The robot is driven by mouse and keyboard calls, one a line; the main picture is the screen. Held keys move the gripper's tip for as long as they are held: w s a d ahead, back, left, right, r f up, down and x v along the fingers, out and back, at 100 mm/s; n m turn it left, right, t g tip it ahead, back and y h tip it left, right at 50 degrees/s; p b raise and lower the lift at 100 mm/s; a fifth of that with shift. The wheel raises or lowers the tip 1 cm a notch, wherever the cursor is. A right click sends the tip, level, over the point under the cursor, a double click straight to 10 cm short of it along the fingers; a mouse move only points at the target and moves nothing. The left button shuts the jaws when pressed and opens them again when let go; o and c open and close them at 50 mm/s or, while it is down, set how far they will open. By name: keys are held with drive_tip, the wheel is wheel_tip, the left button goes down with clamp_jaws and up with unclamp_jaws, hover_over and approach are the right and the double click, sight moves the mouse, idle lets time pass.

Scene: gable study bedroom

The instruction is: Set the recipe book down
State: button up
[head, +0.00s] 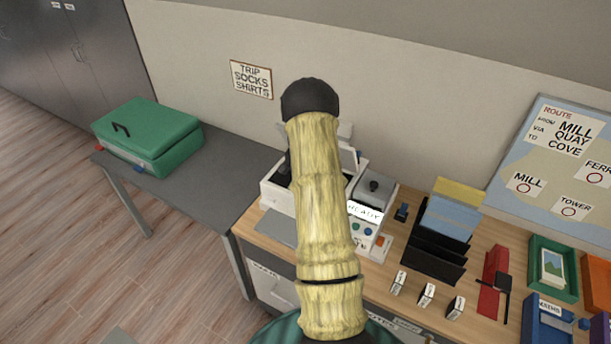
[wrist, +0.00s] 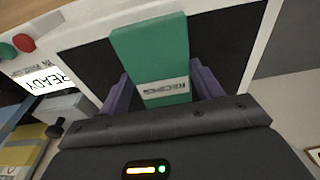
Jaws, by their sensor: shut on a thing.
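The recipe book is a green block with a pale label (wrist: 163,50), seen in the wrist view; the label's lettering is partly legible. My gripper (wrist: 162,88) is shut on it, with one purple finger on each side. The book is over the dark panel of a white-framed machine (wrist: 258,35). Whether the book touches the panel, I cannot tell. In the head view my arm covers the gripper and the book, and the white machine (head: 272,198) shows on both sides of the arm.
A lit READY display (head: 365,211) and buttons are beside the machine. A black rack of folders (head: 437,250), small white labelled blocks (head: 427,293) and a red item (head: 491,280) stand to the right. A green case (head: 150,135) sits on the grey table (head: 215,170) at left.

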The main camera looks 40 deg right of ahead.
drive_tip(key=shift+f+b, duration=0.4)
drive_tip(key=shift+f, duration=0.15)
drive_tip(key=o, duration=1.2)
drive_tip(key=shift+c, duration=0.2)
wheel_tip(320, 180, up, 17)
drive_tip(key=s+a+b, duration=0.1)
drive_tip(key=a+b, duration=0.1)
drive_tip(key=shift+a+r+b, duration=0.15)
drive_tip(key=shift+a+b, duration=0.05)
drive_tip(key=shift+b, duration=0.1)
